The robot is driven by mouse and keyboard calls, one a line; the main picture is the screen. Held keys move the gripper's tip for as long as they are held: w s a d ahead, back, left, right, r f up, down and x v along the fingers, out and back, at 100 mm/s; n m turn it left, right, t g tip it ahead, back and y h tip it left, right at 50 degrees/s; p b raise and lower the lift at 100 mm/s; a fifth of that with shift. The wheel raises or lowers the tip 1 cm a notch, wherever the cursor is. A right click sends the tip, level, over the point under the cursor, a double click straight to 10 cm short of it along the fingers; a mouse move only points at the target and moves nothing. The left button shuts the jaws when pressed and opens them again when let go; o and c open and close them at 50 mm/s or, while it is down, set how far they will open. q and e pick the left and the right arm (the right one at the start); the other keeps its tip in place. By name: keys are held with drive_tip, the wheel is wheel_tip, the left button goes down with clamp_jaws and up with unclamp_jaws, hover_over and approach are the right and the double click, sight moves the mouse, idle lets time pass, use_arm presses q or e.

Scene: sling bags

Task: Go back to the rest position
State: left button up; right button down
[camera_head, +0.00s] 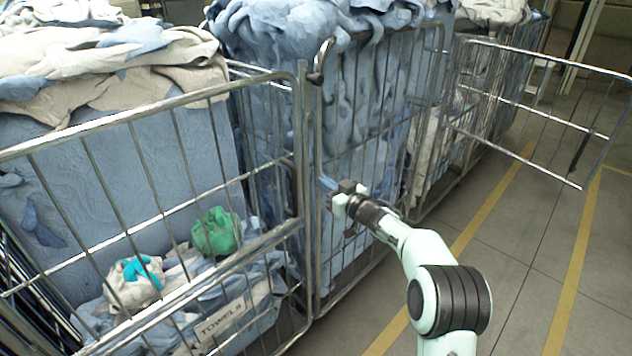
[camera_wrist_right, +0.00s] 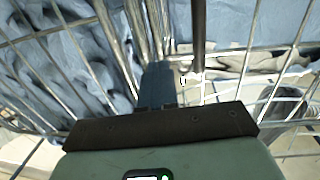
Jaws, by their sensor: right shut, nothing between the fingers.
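My right arm comes in from the lower right in the head view. Its gripper (camera_head: 327,183) is at the wire bars where two cages meet, and it looks close to the upright posts. In the right wrist view the gripper's fingers (camera_wrist_right: 158,85) are together in front of the bars, with nothing between them. Whether they touch the wire cannot be told. My left gripper is not in view.
The left cage (camera_head: 130,118) holds blue and beige cloth, a green bag (camera_head: 216,232) and a white-and-teal bag (camera_head: 133,283), above a "TOWELS" label (camera_head: 221,318). A cage full of blue cloth (camera_head: 275,40) stands behind. An open wire door (camera_head: 545,110) juts right. Floor (camera_head: 510,265) at right is clear.

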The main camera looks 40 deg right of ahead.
drive_tip(key=s, duration=0.5)
drive_tip(key=shift+d+b, duration=0.3)
drive_tip(key=shift+b, duration=0.1)
drive_tip(key=shift+w, duration=0.1)
